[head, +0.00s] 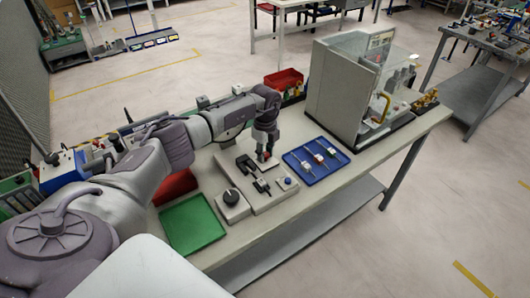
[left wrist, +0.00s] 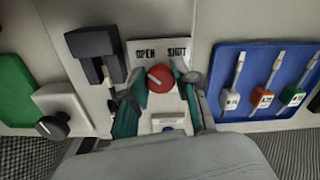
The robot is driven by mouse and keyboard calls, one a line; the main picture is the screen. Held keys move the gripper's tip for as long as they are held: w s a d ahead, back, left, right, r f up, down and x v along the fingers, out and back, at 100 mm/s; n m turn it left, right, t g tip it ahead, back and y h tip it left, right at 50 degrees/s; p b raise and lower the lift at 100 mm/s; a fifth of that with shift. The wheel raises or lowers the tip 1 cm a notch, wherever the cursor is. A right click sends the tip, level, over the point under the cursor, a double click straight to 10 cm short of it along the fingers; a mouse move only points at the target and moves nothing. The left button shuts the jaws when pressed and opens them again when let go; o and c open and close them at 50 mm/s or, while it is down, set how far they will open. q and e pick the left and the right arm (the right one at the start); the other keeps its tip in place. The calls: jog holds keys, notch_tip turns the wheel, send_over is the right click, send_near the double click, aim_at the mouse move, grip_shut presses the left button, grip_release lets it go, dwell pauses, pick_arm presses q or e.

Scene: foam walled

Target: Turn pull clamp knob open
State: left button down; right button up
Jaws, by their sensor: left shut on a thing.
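The red round knob (left wrist: 160,78) sits on a pale panel (left wrist: 145,48) marked OPEN at left and SHUT at right. In the left wrist view it lies between the two teal-padded fingers of my left gripper (left wrist: 163,86), which is shut on it. In the head view my left gripper (head: 265,153) points down over the red knob (head: 263,158), which is mostly hidden under it. The knob's exact turn angle is hard to read. My right gripper is not in view.
A black clamp block (left wrist: 93,43) stands left of the knob, and a white box with a black dial (head: 231,197) is further left. A blue tray (head: 316,178) with several small tools lies to the right. A green tray (head: 192,226) and a grey machine (head: 338,88) are also on the table.

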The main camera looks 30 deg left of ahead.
pick_arm(q)
jog(key=shift+r, duration=0.1)
jog(key=c, duration=0.9)
grip_release()
jog(key=shift+o, duration=0.2)
notch_tip(320, 180, up, 12)
